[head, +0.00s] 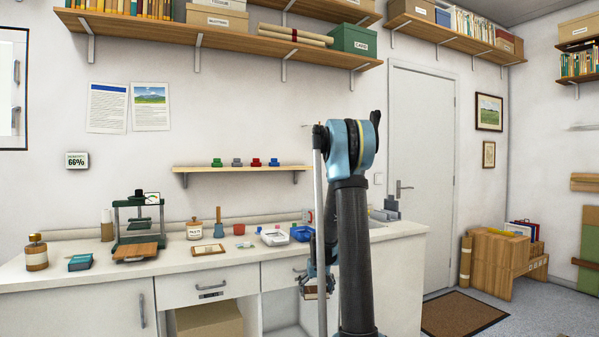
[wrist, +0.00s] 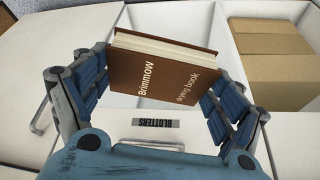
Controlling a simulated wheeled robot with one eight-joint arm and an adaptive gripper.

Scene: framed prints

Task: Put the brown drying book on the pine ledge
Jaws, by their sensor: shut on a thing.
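The brown drying book (wrist: 160,72), with "Brimmow drying book" in white letters, sits between the blue-padded fingers of my gripper (wrist: 158,84) in the wrist view. My gripper is shut on it. In the head view my gripper (head: 316,281) hangs low in front of the counter's drawers, partly behind my arm, and a small part of the book (head: 318,294) shows there. The pine ledge (head: 195,169) is the short light-wood shelf on the wall above the counter, higher than my gripper and to its left. Several small coloured items stand on it.
The counter (head: 200,262) holds a green press (head: 138,220), a teal box (head: 80,262), jars and trays. Longer shelves (head: 220,42) with boxes hang above the ledge. A drawer labelled "Blotters" (wrist: 158,124) and a cardboard box (wrist: 270,62) lie below my gripper.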

